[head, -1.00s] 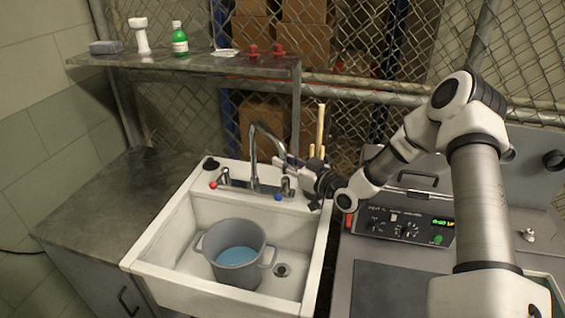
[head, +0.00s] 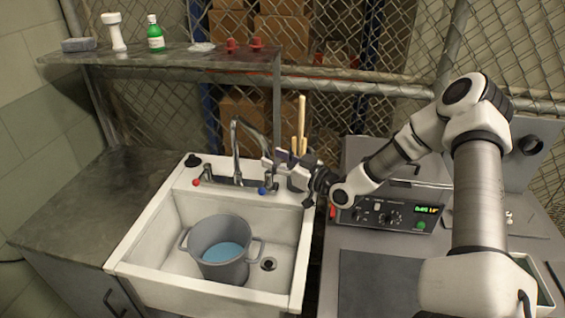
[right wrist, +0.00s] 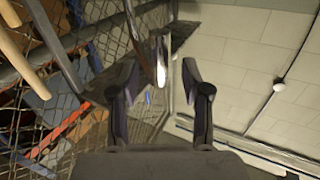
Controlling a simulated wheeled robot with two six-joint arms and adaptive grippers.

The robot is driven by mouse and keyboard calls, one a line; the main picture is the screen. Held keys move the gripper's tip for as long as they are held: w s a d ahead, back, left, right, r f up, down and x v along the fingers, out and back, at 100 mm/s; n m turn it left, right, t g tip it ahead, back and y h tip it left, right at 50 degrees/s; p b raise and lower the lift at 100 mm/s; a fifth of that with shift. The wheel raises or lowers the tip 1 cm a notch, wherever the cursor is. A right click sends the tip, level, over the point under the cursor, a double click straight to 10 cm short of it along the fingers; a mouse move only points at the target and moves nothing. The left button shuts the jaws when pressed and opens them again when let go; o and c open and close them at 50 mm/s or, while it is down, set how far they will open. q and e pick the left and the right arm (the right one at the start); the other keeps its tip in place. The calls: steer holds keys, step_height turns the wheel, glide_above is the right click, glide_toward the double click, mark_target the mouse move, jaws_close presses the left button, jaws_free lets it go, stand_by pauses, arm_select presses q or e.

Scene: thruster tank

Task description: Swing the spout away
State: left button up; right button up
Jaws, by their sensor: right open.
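The spout (head: 242,123) is a grey metal gooseneck at the back of the white sink (head: 128,248). It arches up from the faucet base and bends over to the right, towards my right gripper. My right gripper (head: 277,160) is open beside the spout's outlet end, above the blue-marked tap. In the right wrist view the curved metal spout (right wrist: 152,42) comes down from the top between the two spread fingers of the right gripper (right wrist: 160,78). I cannot tell whether a finger touches it. My left gripper is not in view.
A grey pot (head: 221,244) with blue liquid stands in the basin. Red (head: 196,183) and blue (head: 262,190) taps flank the spout. Wooden handles (head: 301,125) stand behind my gripper. A control panel (head: 390,215) is at right, a shelf (head: 170,61) above, a clear counter (head: 80,205) at left.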

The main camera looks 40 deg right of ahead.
steer(key=v, duration=0.4)
steer(key=shift+f, duration=0.1)
stand_by(0.5)
